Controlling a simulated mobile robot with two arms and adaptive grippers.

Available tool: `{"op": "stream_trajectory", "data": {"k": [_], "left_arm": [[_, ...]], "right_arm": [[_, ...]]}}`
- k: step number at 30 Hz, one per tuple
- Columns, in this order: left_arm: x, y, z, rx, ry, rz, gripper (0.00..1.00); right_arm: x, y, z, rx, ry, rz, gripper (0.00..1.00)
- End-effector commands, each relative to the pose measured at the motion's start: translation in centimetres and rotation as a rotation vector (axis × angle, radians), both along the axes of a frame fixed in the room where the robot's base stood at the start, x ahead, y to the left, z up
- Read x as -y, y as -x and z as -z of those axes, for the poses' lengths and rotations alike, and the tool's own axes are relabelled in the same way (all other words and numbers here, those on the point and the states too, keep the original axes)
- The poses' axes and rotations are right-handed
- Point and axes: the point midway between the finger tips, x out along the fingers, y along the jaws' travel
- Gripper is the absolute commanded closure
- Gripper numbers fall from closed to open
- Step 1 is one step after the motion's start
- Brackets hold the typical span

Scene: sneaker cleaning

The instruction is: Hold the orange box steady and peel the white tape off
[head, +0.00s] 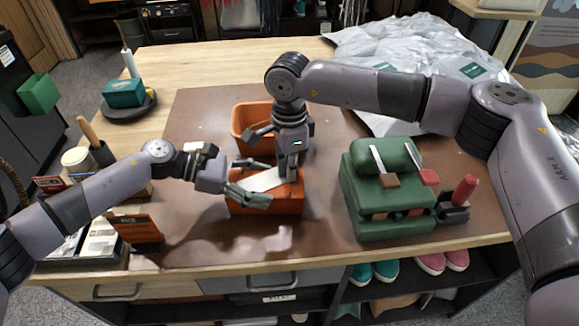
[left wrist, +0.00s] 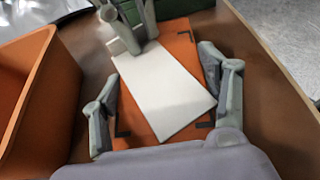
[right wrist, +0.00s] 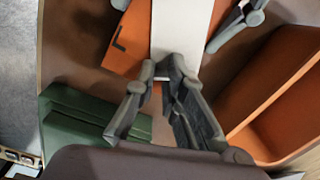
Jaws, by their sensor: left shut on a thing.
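The closed orange box (head: 268,207) sits near the middle front of the brown mat, and its lid also shows in the left wrist view (left wrist: 186,52). A white tape strip (left wrist: 166,88) lies along its top; it shows in the head view (head: 262,180) too. My left gripper (left wrist: 164,88) is shut on the orange box, one finger on each side. My right gripper (right wrist: 165,70) points down at the far end of the tape. Its fingertips stand a little apart, so it looks partly open; their exact contact with the tape is hidden.
An open orange bin (head: 244,125) stands just behind the box. A green padded stand (head: 385,205) with brushes is at the right. An orange card (head: 135,229) stands at the left front. Silver bags (head: 410,50) lie at the back right. The mat's front is clear.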

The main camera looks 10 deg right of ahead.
Motion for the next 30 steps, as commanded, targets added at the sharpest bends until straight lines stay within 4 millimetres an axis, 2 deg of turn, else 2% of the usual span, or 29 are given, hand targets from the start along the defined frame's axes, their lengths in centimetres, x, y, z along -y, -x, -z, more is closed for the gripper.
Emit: {"op": "stream_trajectory", "data": {"k": [1, 14, 30], "left_arm": [[-0.15, 0.3, 0.82, -0.004, -0.011, 0.004, 0.65], [-0.01, 0.51, 0.73, -0.003, -0.01, 0.014, 0.65], [0.02, 0.49, 0.76, -0.007, -0.008, 0.01, 0.65]], "right_arm": [[0.0, -0.15, 0.01, 0.005, -0.002, 0.002, 1.0], [-0.03, -0.36, -0.13, 0.011, -0.005, 0.004, 1.0], [0.01, -0.19, -0.01, 0.006, -0.001, 0.002, 0.64]]}}
